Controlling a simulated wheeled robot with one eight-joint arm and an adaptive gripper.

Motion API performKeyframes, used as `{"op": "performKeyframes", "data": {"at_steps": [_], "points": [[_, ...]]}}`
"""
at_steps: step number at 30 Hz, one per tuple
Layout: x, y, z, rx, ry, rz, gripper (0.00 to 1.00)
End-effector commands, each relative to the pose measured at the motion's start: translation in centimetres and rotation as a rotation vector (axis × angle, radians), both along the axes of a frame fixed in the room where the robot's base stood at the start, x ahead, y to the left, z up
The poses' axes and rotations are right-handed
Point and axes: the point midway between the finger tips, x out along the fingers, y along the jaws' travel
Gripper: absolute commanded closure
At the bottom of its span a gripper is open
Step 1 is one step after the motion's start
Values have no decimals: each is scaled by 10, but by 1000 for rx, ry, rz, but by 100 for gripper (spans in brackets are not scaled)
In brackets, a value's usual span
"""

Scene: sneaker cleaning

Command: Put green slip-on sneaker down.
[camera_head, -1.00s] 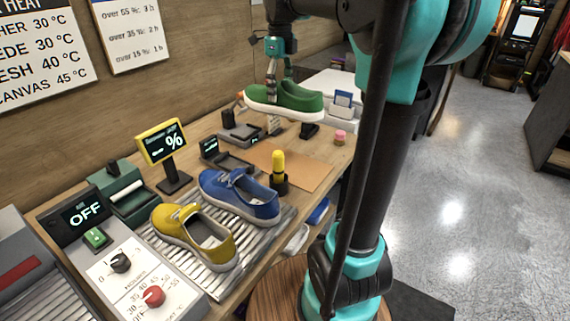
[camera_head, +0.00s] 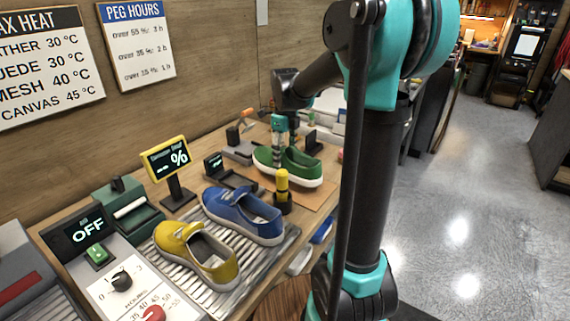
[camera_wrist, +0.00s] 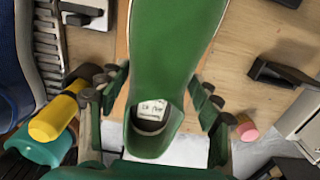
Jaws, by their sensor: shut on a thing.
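The green slip-on sneaker (camera_head: 303,168) with a white sole is low at the tan mat (camera_head: 318,197), sole down and roughly level. I cannot tell whether its sole touches the mat. My gripper (camera_head: 279,150) is shut on the sneaker from above. In the wrist view the sneaker (camera_wrist: 178,35) fills the middle, with a white label inside its heel. My gripper's fingers (camera_wrist: 157,100) sit on both sides of the heel there.
A blue sneaker (camera_head: 240,213) and a yellow sneaker (camera_head: 190,250) stand on a ribbed metal rack (camera_head: 262,268). A yellow-topped bottle (camera_head: 282,182) stands close in front of the green sneaker. A small display sign (camera_head: 166,158) and dark stands are nearby on the wooden bench.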

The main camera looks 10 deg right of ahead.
Motion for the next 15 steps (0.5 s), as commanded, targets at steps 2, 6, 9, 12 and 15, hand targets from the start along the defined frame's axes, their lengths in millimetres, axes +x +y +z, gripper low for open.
{"op": "performKeyframes", "data": {"at_steps": [2,6,9,12,15], "points": [[0,0,-10,0,0,0,76],[0,0,-29,0,0,0,76],[0,0,-35,0,0,0,76],[0,0,-36,0,0,0,76],[0,0,-36,0,0,0,76]]}}
